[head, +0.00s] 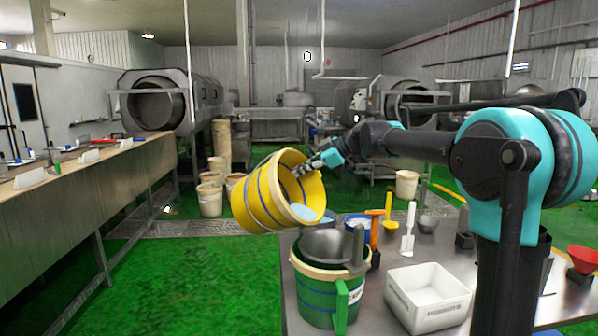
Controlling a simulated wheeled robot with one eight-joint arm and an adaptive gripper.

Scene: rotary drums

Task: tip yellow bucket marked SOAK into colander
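The yellow bucket (262,198) has blue bands and hangs in the air, tilted well over with its mouth to the right. Light blue stuff shows inside near its lower lip. No SOAK marking is readable on it. My gripper (303,169) reaches to the bucket's mouth from the right and seems shut on its rim; the fingertips are partly hidden. A grey metal bowl, apparently the colander (327,247), sits in the top of a green bucket (317,300) on the table, below and right of the yellow bucket. No holes can be made out in it.
The metal table (455,262) also holds a white tray (428,296), an orange-handled tool (375,238), a white scraper (408,232) and a blue-rimmed container (359,222). A red funnel (584,260) stands far right. Green floor lies open on the left, before a long counter (95,185).

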